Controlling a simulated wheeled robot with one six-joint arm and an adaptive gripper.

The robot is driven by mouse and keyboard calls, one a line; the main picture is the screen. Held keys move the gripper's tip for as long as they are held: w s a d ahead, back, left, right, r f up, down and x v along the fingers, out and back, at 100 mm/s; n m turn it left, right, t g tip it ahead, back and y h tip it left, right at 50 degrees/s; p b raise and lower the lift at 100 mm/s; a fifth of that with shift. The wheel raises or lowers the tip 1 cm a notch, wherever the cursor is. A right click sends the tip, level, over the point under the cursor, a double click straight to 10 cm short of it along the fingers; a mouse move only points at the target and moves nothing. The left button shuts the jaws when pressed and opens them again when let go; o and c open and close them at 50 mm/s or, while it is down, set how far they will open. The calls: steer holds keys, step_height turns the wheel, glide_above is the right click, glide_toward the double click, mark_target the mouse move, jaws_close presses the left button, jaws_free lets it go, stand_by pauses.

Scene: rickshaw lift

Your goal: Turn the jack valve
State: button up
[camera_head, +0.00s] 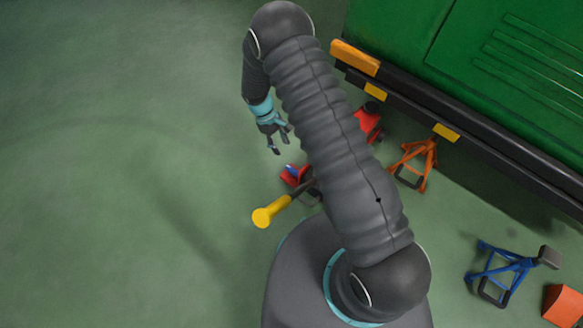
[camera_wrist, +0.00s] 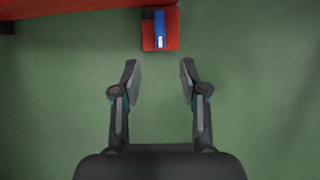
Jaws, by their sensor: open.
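The jack's red body (camera_head: 367,121) shows beside the green vehicle, partly hidden behind my arm. Its red end block (camera_head: 290,178) carries a small blue valve (camera_head: 292,170). A dark handle with a yellow end (camera_head: 270,213) sticks out to the left. In the wrist view, the blue valve (camera_wrist: 160,28) stands on the red block at top centre, and a red strip of the jack (camera_wrist: 85,7) runs along the top left. My gripper (camera_head: 280,142) is open and empty, apart from the valve. In the wrist view, the fingertips (camera_wrist: 159,75) frame bare floor just below the valve.
The green vehicle (camera_head: 490,45) fills the upper right, with a black sill. An orange jack stand (camera_head: 415,162) stands near the sill. A blue stand (camera_head: 500,270) and an orange block (camera_head: 563,305) are at lower right. The green floor at left is clear.

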mark_target(292, 168)
steer(key=x, duration=1.3)
jaws_close()
